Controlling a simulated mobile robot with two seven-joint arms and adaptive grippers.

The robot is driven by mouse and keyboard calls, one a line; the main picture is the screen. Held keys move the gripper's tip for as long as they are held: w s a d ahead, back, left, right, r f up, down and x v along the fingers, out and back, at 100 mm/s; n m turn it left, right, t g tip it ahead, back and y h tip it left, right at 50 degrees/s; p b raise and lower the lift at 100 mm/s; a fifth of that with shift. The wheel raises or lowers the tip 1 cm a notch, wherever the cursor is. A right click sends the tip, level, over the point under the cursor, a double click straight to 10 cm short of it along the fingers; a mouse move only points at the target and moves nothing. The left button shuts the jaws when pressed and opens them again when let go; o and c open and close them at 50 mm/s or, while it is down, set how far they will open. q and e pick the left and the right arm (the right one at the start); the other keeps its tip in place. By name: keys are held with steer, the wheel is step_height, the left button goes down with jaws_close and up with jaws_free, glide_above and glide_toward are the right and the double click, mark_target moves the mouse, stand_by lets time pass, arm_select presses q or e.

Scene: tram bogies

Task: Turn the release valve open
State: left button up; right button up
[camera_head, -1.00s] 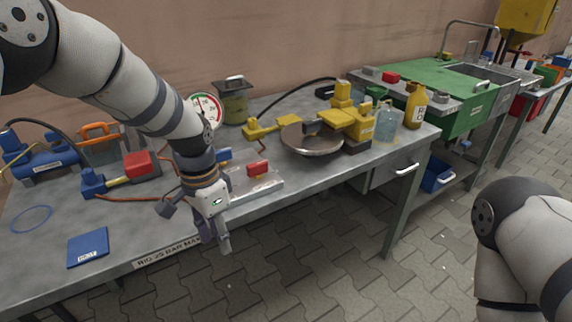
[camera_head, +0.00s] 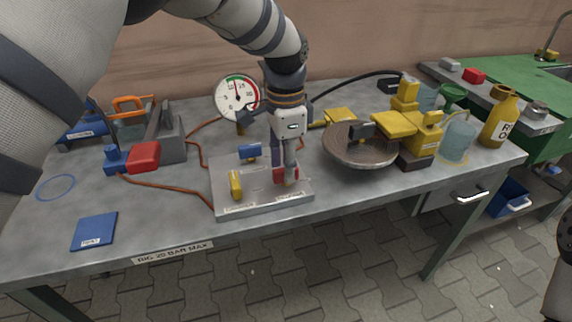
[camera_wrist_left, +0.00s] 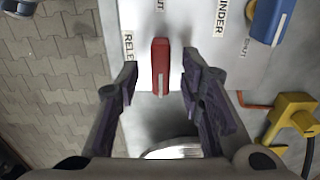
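The release valve's red handle (camera_wrist_left: 160,68) shows in the left wrist view beside a partly hidden label that starts "RELE". It points up and down in that picture. In the head view the red handle (camera_head: 279,174) is partly hidden by my gripper, at the right part of the grey valve plate (camera_head: 261,204). My left gripper (camera_head: 287,181) points down over it. In the left wrist view my left gripper (camera_wrist_left: 161,82) is open, with one finger on each side of the handle and a visible gap to both.
A yellow handle (camera_head: 236,184) and a blue handle (camera_head: 250,152) share the plate. A pressure gauge (camera_head: 237,98) stands behind. A round metal dish (camera_head: 359,160) and yellow pump (camera_head: 421,138) are to the right. Orange hoses lie left of the plate.

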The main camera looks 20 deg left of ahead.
arm_select(q)
steer(key=shift+f, duration=0.6)
jaws_close()
arm_select(e)
steer(key=shift+w, duration=0.1)
arm_select(q)
steer(key=n, duration=0.4)
steer(key=shift+r, duration=0.1)
steer(key=n, duration=0.4)
steer(key=shift+n+p, duration=0.3)
steer(key=shift+p, duration=0.05)
steer(key=n, duration=0.4)
steer(key=shift+n, duration=2.7)
arm_select(e)
steer(key=shift+w+r, duration=0.45)
steer(key=shift+r, duration=0.05)
